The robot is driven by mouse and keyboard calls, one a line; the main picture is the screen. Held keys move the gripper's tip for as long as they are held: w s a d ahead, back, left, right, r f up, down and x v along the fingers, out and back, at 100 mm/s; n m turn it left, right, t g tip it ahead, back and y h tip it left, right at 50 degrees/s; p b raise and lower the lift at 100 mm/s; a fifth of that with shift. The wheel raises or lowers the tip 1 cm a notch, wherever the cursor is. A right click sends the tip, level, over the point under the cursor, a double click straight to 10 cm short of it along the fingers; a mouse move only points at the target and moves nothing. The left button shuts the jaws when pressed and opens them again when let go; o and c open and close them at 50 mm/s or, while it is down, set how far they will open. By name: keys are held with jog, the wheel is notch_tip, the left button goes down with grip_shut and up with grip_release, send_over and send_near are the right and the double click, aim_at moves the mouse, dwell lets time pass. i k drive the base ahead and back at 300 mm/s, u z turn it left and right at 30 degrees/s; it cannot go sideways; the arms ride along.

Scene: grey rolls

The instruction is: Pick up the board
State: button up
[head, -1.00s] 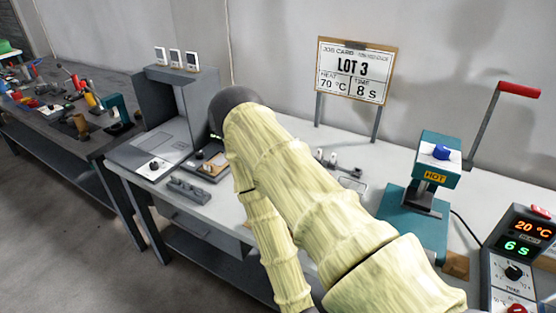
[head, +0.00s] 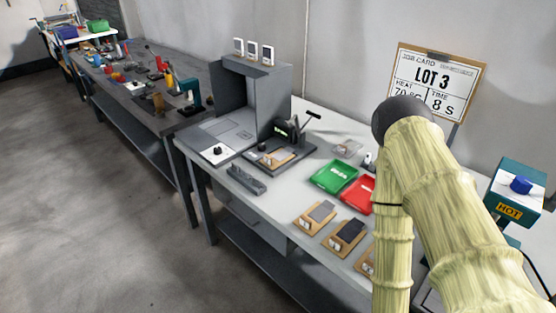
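The word "board" could fit several things here, and I cannot tell which one is meant. A small tan board (head: 275,158) lies in a dark fixture (head: 258,164) with a black lever on the bench. Nearer, a row of tan wooden pieces stands along the bench's front: one with a grey plate (head: 315,217), one with a dark plate (head: 345,237), and one partly hidden by my arm (head: 366,262). My arm, in a pale yellow sleeve, bends at a dark joint and runs down out of the picture at the right. My gripper is out of view.
A green tray (head: 334,177) and a red tray (head: 358,194) lie behind the wooden pieces. A grey box-shaped stand (head: 270,95) is at the bench's left end. A teal press marked HOT (head: 515,190) and the LOT 3 card (head: 437,85) are at right. Open floor lies left.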

aim_at(279, 158)
jog(key=u, duration=2)
jog(key=i, duration=2.3)
jog(key=z, duration=2.5)
